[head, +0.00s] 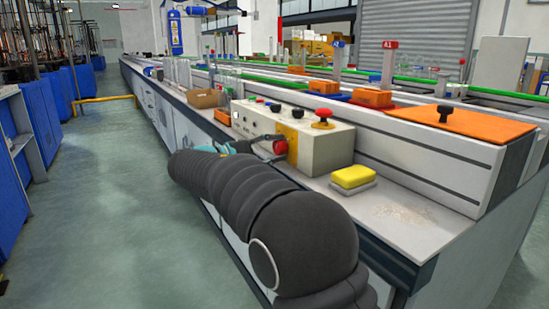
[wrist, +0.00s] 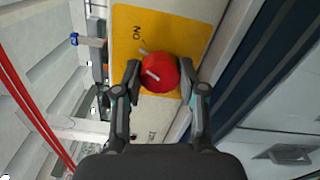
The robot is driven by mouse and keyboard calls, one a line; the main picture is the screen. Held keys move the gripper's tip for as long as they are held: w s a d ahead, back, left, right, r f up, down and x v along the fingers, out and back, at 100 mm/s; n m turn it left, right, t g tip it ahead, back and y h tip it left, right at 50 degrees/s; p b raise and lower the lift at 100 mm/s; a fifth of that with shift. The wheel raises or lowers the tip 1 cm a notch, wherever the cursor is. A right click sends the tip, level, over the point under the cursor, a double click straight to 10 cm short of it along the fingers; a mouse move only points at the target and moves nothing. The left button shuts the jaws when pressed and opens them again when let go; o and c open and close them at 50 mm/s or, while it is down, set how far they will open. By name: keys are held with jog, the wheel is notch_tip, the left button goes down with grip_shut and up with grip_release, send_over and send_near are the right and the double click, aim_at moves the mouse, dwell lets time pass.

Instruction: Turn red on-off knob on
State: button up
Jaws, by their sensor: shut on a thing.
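The red on-off knob (wrist: 160,73) sits on a yellow plate (wrist: 190,35) marked "ON" in the wrist view. A pale pointer mark lies on the knob. My gripper (wrist: 160,84) has one finger on each side of the knob and is shut on it. My dark arm hides the lower part of the box front and the cabinet below.
A red mushroom button (head: 323,114) and small black knobs stand on the box top. A yellow sponge (head: 353,176) lies on the bench (head: 405,215) to its right. A brown tray (head: 204,98) stands farther back. The floor (head: 110,200) at left is clear.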

jog(key=shift+f+m+b, duration=0.1)
jog(key=shift+m+b, duration=0.8)
jog(key=shift+m, duration=0.6)
jog(key=o, duration=1.1)
jog(key=shift+o, duration=0.2)
jog(key=shift+a, duration=0.1)
jog(key=v, duration=1.2)
